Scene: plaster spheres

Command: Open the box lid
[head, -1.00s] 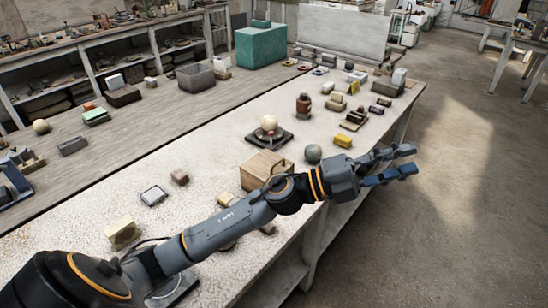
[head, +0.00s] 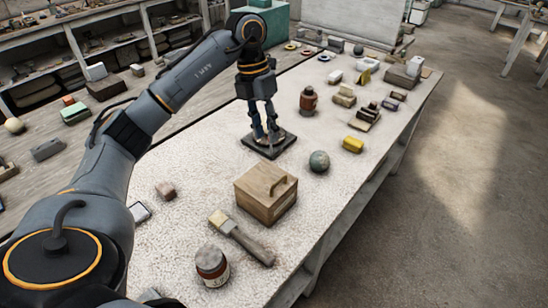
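A wooden box (head: 265,195) stands on the pale speckled worktable. My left gripper (head: 265,137) points straight down behind the box in the head view, over a dark square stand (head: 285,145), clear of the box. Its two fingers reach close to the stand. Whether they hold anything cannot be made out. My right gripper is not in view.
A brush (head: 240,237) and a lidded jar (head: 212,266) are in front of the box. A grey-green sphere (head: 319,161), a yellow block (head: 353,144) and a brown bottle (head: 308,100) stand to the right. A small reddish block (head: 166,190) lies to the left.

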